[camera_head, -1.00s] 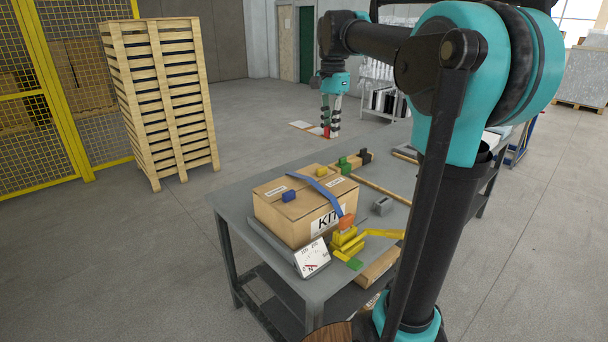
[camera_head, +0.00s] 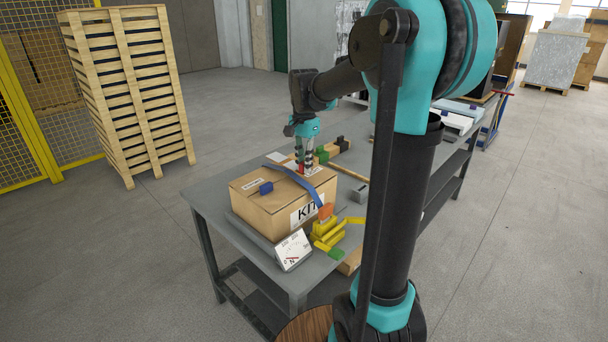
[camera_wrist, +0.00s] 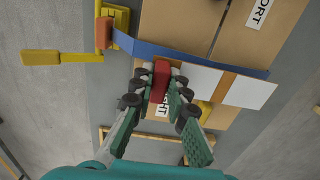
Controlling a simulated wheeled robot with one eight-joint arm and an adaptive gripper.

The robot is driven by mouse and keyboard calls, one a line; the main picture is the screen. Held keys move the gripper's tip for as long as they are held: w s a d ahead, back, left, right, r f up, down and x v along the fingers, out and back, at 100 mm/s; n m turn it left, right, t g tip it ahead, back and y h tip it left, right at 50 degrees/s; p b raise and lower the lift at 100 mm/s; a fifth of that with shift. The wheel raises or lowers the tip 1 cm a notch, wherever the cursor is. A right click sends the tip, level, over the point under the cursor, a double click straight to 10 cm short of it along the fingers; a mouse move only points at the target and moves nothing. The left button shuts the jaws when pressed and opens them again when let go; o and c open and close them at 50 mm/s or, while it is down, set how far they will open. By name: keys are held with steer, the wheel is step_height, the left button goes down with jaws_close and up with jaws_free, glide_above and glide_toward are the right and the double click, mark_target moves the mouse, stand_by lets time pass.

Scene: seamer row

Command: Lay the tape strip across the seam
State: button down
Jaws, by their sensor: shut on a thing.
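My gripper (camera_head: 304,172) is shut on a small red block (camera_wrist: 160,81) above the far end of the cardboard box marked KIT (camera_head: 262,212). A flat strip with white panels (camera_wrist: 248,91) and a brown part between them extends right from the red block in the wrist view; it looks attached to it and is the likely tape strip. A blue band (camera_head: 301,181) bows over the box top, close beside the strip. The box's seam (camera_wrist: 219,27) runs between its top flaps towards the band. I cannot tell whether the strip touches the box.
The box sits on a grey table (camera_head: 203,192). A blue block (camera_head: 266,188) sits on the box. Green and black blocks (camera_head: 341,144) lie behind.

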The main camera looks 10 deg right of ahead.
steer(key=shift+f, duration=1.95)
steer(key=c, duration=1.5)
jaws_free()
steer(key=shift+f, duration=0.1)
step_height(320, 180, up, 12)
steer(key=shift+r, duration=0.1)
